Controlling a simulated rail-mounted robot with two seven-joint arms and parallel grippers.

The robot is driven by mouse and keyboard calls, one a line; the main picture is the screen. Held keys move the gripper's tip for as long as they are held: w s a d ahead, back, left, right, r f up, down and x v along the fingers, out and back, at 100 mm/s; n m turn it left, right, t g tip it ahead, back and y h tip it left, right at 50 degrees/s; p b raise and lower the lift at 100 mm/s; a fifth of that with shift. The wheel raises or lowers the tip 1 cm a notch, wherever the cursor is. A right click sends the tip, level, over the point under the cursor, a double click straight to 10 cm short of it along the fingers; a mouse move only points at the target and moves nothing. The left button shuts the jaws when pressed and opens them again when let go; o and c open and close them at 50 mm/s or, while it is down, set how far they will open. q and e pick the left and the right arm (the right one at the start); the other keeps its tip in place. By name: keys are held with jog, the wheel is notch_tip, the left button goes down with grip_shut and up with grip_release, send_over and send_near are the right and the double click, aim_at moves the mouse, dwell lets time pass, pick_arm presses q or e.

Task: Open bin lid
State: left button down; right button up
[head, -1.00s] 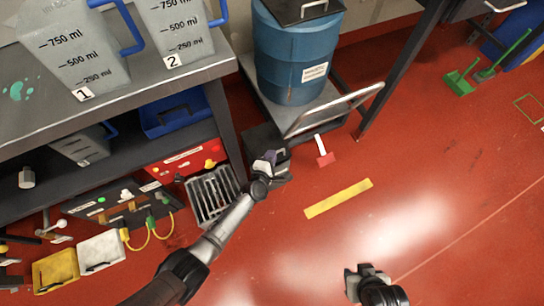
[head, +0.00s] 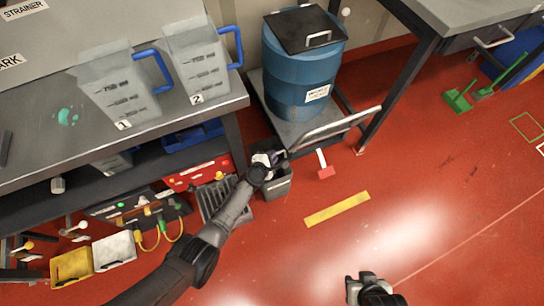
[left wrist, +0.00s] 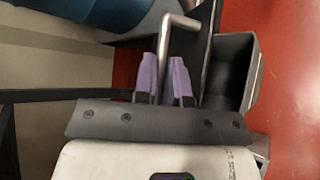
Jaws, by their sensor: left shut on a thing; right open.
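The dark grey bin (head: 277,186) stands on the floor at the right end of the workbench, beside the cart. In the left wrist view the bin (left wrist: 250,75) shows at the right, with its inside partly in sight. A dark panel, which looks like its lid (left wrist: 209,45), stands raised at the bin's left side. My left gripper (head: 268,159) is at the bin's top. In the left wrist view its purple fingers (left wrist: 164,75) are shut on a metal bar handle (left wrist: 182,20) by the lid. My right gripper (head: 365,280) is open and empty over the floor, lower right.
A blue barrel (head: 298,75) stands on a cart (head: 262,88) behind the bin; the cart's push handle (head: 340,125) is close by on the right. A red-and-white brush (head: 325,168) lies near. Racks and boxes crowd the left.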

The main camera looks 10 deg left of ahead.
pick_arm(q)
jog(key=c, duration=1.2)
grip_release()
jog(key=shift+s+a+r+p, duration=0.1)
jog(key=shift+s+r+p, duration=0.15)
jog(key=shift+p, duration=0.1)
jog(key=shift+p+v, duration=4.45)
jog(key=shift+v, duration=2.15)
jog(key=shift+f, duration=0.15)
